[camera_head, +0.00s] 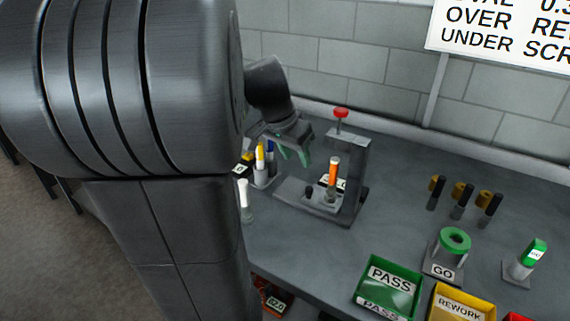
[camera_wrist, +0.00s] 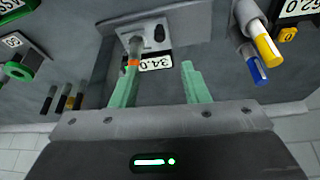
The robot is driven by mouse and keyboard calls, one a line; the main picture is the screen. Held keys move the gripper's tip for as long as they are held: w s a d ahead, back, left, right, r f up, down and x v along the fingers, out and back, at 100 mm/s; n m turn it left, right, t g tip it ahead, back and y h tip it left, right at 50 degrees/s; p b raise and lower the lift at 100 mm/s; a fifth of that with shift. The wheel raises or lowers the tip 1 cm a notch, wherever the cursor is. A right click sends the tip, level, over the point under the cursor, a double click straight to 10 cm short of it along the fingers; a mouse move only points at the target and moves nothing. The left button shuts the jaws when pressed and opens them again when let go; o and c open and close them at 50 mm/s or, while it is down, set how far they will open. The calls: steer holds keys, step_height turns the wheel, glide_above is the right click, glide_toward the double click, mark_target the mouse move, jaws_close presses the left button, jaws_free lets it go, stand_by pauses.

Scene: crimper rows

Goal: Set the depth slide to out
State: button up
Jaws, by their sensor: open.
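The grey crimper stand (camera_head: 352,165) is on the bench with a red knob (camera_head: 341,113) on top. An upright rod with an orange top (camera_head: 333,172) stands in it, beside a display label that is partly hidden. A small black knob (camera_head: 310,191) sits on its base, left of the rod; I cannot tell for certain that this is the depth slide. My gripper (camera_head: 294,157) is open and empty, above and left of the stand. In the wrist view, the black knob (camera_wrist: 159,34) and the orange-banded rod (camera_wrist: 134,50) lie beyond my open green fingers (camera_wrist: 160,85), apart from them.
Yellow- and blue-capped markers (camera_head: 262,158) stand left of the crimper, with a white-topped post (camera_head: 244,195) nearer. A green PASS bin (camera_head: 388,288), a yellow REWORK bin (camera_head: 460,303) and a green GO ring (camera_head: 455,240) are to the right.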

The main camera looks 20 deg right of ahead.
mark_target(308, 188)
steer(key=x, duration=1.3)
steer(key=shift+d+f, duration=0.15)
steer(key=shift+f, duration=0.2)
steer(key=shift+c, duration=0.4)
steer(key=shift+w, duration=0.1)
jaws_close()
